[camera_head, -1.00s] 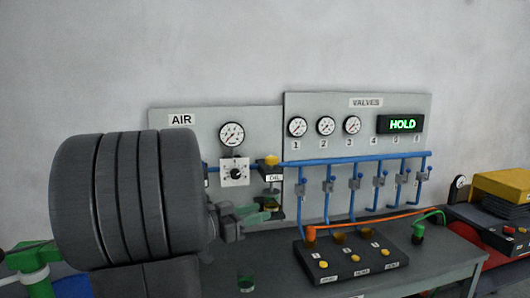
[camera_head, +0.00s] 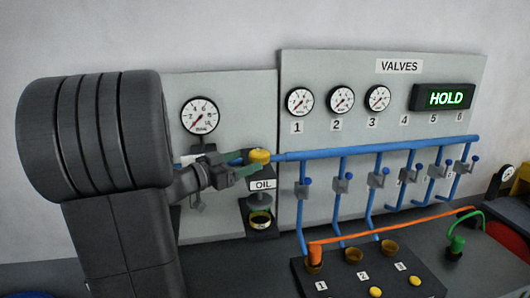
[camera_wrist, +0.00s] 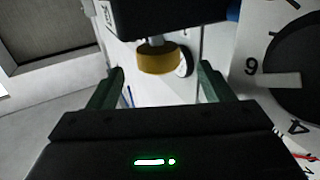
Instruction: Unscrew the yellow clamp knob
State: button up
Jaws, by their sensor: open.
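The yellow clamp knob (camera_head: 260,156) is on top of the OIL unit, at the end of the blue pipe. In the wrist view the yellow knob (camera_wrist: 158,62) shows below a dark block, with a gap to each finger. My gripper (camera_head: 246,165) has green fingers and is open, at the knob's left side at about its height. In the wrist view my gripper (camera_wrist: 162,73) has its fingertips to either side of the knob. I cannot tell whether the knob is between the fingers in depth.
The OIL label (camera_head: 262,185) and a yellow-rimmed cup (camera_head: 260,221) are below the knob. The blue pipe (camera_head: 380,147) runs right above several valves. In the wrist view a white dial (camera_wrist: 255,80) is close at right.

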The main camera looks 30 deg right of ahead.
aim_at(265, 154)
jog(key=p+x, duration=0.1)
jog(key=x, duration=0.7)
jog(key=c, duration=1)
